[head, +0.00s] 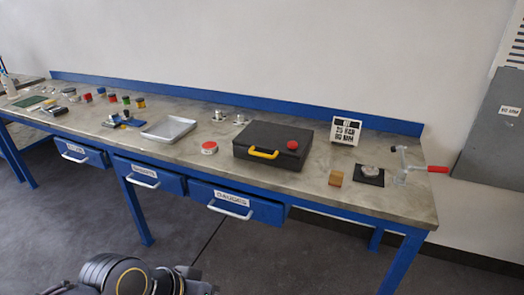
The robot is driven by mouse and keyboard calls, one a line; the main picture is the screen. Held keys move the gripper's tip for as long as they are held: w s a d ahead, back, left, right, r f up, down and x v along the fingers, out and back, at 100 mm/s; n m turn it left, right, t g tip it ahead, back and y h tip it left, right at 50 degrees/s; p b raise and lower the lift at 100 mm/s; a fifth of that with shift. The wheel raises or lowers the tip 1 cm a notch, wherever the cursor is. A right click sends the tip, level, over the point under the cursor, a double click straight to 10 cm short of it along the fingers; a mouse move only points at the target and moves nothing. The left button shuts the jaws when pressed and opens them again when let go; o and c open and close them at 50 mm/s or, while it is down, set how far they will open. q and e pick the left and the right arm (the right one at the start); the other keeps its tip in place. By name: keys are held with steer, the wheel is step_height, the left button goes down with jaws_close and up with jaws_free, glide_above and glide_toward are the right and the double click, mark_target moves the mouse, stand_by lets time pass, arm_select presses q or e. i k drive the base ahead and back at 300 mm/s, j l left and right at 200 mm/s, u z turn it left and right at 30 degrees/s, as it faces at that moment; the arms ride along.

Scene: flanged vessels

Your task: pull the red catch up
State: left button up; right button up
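A red-handled metal clamp (405,168) stands at the right end of the workbench. Its red handle (437,169) points right, roughly level, out past the bench's right edge; this is the red part that looks most like a catch. A black case (262,158) with a yellow handle lies left of it, with a red round knob (292,145) on its lid. Neither of my grippers shows in the head view. Only a dark, rounded part of my own body shows at the bottom left, well below the bench.
The workbench (330,205) has a blue frame and several drawers, the labelled gauges drawer (238,203) among them. A grey cabinet (492,130) stands at right.

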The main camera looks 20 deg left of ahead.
mark_target(290, 144)
steer(key=i+j, duration=0.2)
steer(key=i, duration=0.45)
steer(key=i+j, duration=0.15)
steer(key=i, duration=0.5)
steer(key=j+u, duration=0.05)
